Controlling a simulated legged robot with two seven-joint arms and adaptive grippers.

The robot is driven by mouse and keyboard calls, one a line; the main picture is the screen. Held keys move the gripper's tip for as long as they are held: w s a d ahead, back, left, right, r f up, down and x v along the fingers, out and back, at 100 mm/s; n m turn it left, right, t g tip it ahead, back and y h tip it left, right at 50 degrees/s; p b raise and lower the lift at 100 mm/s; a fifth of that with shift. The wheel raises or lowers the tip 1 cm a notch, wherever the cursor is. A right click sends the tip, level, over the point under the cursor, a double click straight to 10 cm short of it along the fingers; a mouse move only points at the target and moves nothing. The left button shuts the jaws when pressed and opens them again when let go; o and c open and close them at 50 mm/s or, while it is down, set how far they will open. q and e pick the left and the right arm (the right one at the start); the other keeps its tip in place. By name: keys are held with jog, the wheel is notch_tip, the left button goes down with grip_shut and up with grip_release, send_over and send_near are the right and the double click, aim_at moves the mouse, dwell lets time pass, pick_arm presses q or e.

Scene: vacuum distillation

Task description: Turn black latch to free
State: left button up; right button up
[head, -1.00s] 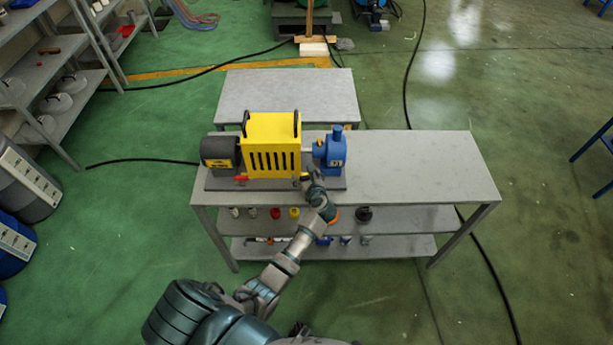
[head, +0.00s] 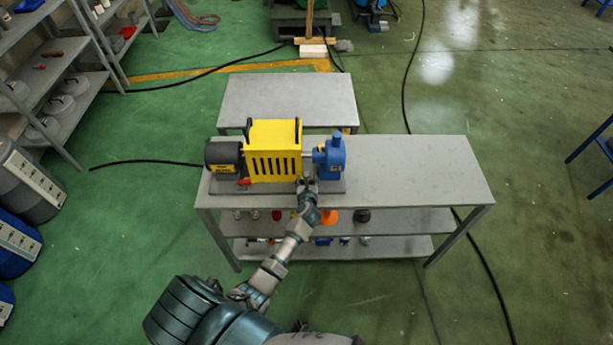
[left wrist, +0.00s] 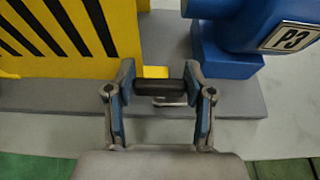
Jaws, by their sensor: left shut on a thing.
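The yellow slotted guard (head: 273,150) stands on a grey base plate on the table, between a dark motor and the blue pump. It also fills the upper left of the left wrist view (left wrist: 70,35). My left gripper (head: 305,183) is at the plate's front, by the guard's lower right corner. In the left wrist view, the fingers of my left gripper (left wrist: 159,86) are shut on the black latch (left wrist: 159,85), a short dark bar between them. A small metal piece shows just below the latch. My right gripper is not in view.
The blue pump (head: 330,157), marked P3 in the left wrist view, is close to the gripper's right. A red piece (head: 244,182) is at the plate's front left. The table's right side (head: 415,170) is clear. Lower shelves hold small items.

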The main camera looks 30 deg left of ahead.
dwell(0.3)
pick_arm(q)
jog(key=o, duration=1.2)
jog(key=shift+c, duration=0.2)
jog(key=v, duration=1.2)
jog(key=shift+f, duration=0.15)
